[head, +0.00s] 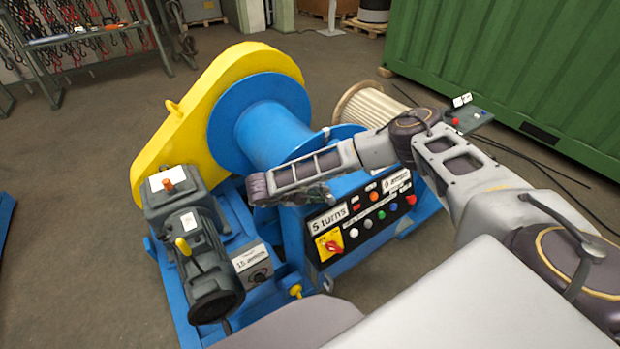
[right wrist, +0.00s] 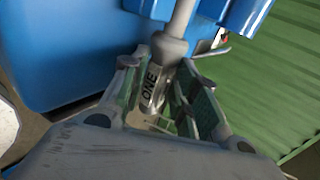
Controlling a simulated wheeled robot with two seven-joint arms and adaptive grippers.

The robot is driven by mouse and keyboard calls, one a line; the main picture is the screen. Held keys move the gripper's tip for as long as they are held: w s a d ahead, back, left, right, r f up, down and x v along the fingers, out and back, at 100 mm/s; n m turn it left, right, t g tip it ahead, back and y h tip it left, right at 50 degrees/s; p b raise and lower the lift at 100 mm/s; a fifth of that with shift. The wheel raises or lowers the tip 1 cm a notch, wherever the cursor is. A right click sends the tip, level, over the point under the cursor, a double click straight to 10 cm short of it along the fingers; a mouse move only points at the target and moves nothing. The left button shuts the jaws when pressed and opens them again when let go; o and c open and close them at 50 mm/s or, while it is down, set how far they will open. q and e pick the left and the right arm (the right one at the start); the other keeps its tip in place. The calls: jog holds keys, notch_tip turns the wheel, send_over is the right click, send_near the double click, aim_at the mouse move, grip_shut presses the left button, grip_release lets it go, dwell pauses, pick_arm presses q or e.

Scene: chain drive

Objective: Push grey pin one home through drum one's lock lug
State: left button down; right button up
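Grey pin one (right wrist: 152,88), with a band marked ONE, stands between the fingers of my right gripper (right wrist: 158,92) in the right wrist view. The fingers appear closed on it from both sides. Its thin shaft runs up past a collar toward blue metal (right wrist: 243,14) at the top edge. I cannot tell whether its tip is in a lug hole. In the head view, my right gripper (head: 314,194) is mostly hidden under my right forearm, beside the blue drum (head: 272,132). The pin and lock lug cannot be made out there. My left gripper is not in view.
The yellow chain guard (head: 200,110) stands left of the drum, with a grey motor (head: 205,265) below it. A control panel (head: 362,222) reading "5 turns" sits under my right arm. A pale wound reel (head: 372,106) and a green container (head: 510,70) are behind.

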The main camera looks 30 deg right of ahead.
jog(key=shift+d+f, duration=0.4)
jog(key=shift+d, duration=0.15)
jog(key=shift+c, duration=0.4)
jog(key=shift+r, duration=0.1)
grip_shut()
